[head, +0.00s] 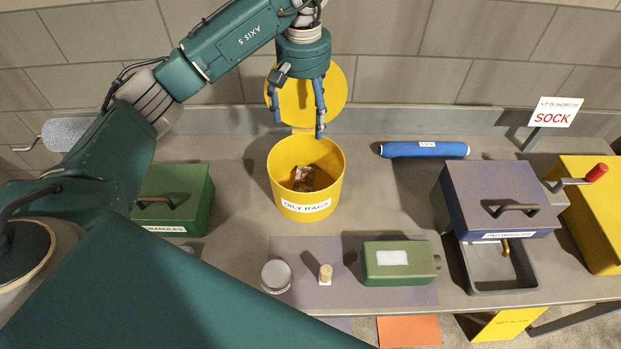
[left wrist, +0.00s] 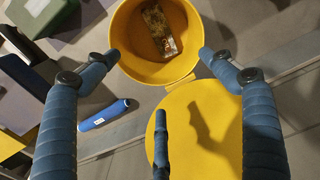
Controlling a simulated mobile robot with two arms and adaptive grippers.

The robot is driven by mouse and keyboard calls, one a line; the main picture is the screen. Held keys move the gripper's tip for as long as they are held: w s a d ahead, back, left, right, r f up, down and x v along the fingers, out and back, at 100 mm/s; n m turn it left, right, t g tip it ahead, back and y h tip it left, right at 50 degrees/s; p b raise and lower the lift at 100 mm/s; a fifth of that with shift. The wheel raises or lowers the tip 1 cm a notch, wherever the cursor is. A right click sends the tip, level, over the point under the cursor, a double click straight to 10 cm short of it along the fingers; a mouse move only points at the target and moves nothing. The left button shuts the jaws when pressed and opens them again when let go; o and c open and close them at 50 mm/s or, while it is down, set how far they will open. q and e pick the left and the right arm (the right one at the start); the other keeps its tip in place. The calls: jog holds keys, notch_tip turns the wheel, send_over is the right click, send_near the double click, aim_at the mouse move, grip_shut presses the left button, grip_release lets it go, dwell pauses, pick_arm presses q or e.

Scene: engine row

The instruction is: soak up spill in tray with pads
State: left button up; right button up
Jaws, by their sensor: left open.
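My left gripper (head: 299,120) is open and empty, pointing down above the back of the yellow bin (head: 283,165) labelled OILY RAGS. In the left wrist view its fingers are spread over the bin's rim and lid (left wrist: 190,125). The bin's lid is open, tipped back. A crumpled, brown-stained rag or pad (head: 312,179) lies inside the bin and also shows in the left wrist view (left wrist: 160,30). A grey tray (head: 483,292) at right holds a brass-coloured fitting; I cannot make out liquid in it. A purple-blue box (head: 490,180) with a PAD label stands behind it, partly hiding it.
A blue roll (head: 424,149) lies near the back wall by a SOCK sign (head: 555,112). A green GRANULES box (head: 180,195) stands left. A green case (head: 398,263), round tin (head: 276,276) and small cork-like plug (head: 326,273) sit in front. A yellow cranked box (head: 595,215) is far right.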

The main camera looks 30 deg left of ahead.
pick_arm(q)
notch_tip(320, 180, up, 5)
jog(key=shift+r, duration=0.1)
dwell(0.6)
